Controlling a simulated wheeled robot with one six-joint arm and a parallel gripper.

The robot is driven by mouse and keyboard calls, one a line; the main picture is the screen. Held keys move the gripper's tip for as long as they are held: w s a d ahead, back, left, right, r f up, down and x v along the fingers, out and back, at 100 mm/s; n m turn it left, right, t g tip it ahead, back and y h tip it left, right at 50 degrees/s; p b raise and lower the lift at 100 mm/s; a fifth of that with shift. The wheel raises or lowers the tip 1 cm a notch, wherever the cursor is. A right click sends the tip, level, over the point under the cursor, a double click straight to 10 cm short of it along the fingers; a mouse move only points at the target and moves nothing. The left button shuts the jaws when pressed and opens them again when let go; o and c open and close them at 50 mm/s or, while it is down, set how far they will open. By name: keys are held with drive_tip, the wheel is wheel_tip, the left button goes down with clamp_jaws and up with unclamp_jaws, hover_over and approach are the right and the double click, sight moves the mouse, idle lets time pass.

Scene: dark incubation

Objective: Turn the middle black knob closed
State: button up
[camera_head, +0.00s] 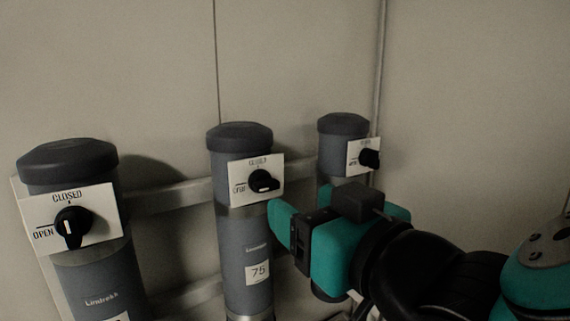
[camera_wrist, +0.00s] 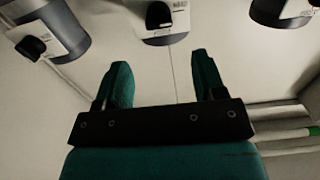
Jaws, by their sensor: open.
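The middle black knob (camera_head: 264,181) sits on a white plate (camera_head: 240,186) marked with CLOSED at the top and OPEN at the left, on the middle grey cylinder (camera_head: 245,245). A pale mark shows on the knob's lower side; its exact setting is hard to read. A black knob (camera_wrist: 158,15) is also at the top centre of the wrist view, beyond the fingertips. My gripper (camera_head: 281,214) is just below and right of the middle knob in the head view. In the wrist view its two teal fingers (camera_wrist: 163,72) are spread apart with nothing between them.
A left cylinder (camera_head: 68,165) carries another black knob (camera_head: 73,226). A right cylinder (camera_head: 342,128) has a third knob (camera_head: 370,158), close behind my gripper. Horizontal rails (camera_head: 175,197) run behind the cylinders along a pale wall (camera_head: 120,70). The room is dim.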

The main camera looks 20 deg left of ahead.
sight(270, 185)
drive_tip(key=p+x, duration=0.3)
drive_tip(key=x, duration=0.4)
drive_tip(key=shift+w+a+r+p, duration=0.15)
drive_tip(key=shift+w+a+p, duration=0.1)
drive_tip(key=shift+w+p, duration=0.1)
drive_tip(key=shift+w+a, duration=0.3)
drive_tip(key=shift+a, duration=0.15)
drive_tip(key=shift+f, duration=0.2)
drive_tip(key=c, duration=0.9)
